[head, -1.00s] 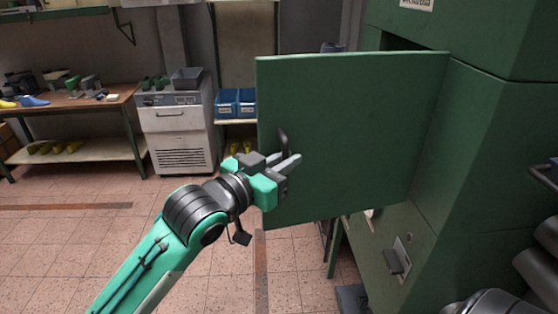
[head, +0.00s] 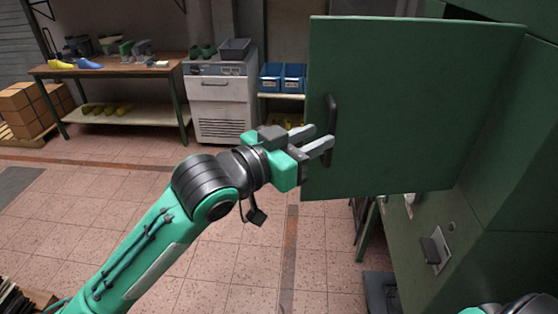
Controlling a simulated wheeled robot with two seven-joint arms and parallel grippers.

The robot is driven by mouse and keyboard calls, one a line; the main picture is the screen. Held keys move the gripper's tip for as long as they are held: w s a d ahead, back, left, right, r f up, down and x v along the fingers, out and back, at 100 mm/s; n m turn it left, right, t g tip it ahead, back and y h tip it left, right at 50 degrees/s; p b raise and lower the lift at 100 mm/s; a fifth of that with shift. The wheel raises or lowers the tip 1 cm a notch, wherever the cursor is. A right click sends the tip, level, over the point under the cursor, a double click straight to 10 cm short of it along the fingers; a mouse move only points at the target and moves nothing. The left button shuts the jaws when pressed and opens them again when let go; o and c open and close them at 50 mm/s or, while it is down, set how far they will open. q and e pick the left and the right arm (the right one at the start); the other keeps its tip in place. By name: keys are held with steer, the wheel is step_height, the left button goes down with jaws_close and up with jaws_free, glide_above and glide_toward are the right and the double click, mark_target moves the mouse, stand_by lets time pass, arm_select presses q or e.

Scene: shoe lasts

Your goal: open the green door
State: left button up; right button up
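The green door (head: 415,100) is a flat panel standing swung out from the green cabinet (head: 490,215), with the cabinet's dark interior showing behind its top right corner. A dark bar handle (head: 331,108) is on its face near the left edge. My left gripper (head: 325,136) reaches in from the left, its two grey fingers apart. The fingertips are at the handle's lower half, and the nearer one overlaps it in the picture. I cannot tell whether they touch it.
A workbench (head: 110,68) with shoe lasts, a white machine (head: 222,100) and blue bins (head: 282,77) stand along the back wall. Cardboard boxes (head: 28,108) sit at the far left. The tiled floor (head: 95,205) on the left is clear.

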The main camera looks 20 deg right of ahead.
arm_select(q)
steer(key=b+v, duration=0.2)
steer(key=v, duration=0.6)
steer(key=shift+a, duration=0.3)
steer(key=shift+s, duration=0.1)
